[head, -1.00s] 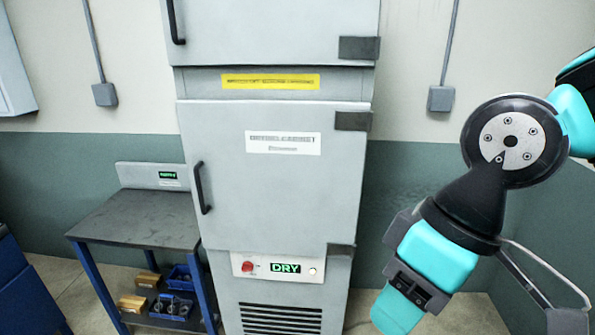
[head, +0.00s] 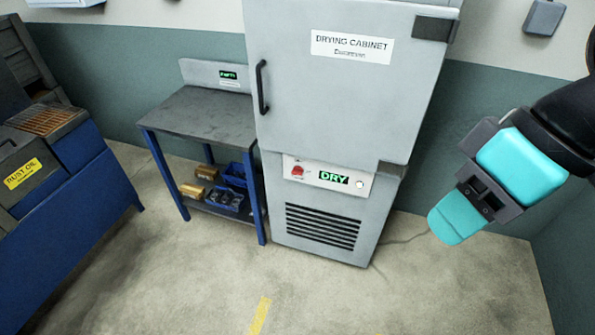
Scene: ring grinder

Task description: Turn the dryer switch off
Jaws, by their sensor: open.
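The drying cabinet (head: 345,110) stands in the middle of the head view with its door closed. On the white control panel (head: 313,166) below the door is a red switch knob (head: 297,171). Its exact turn position is too small to tell. The display (head: 334,178) beside it reads DRY in green, and a small round white button or lamp (head: 360,184) is at its right. My gripper (head: 455,225), teal and dark grey, is at the right, apart from the cabinet and well right of the knob. It is open, with nothing seen in it.
A dark-topped table (head: 205,115) with blue legs stands left of the cabinet, with blue bins (head: 226,199) on its lower shelf. The floor in front of the cabinet is clear.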

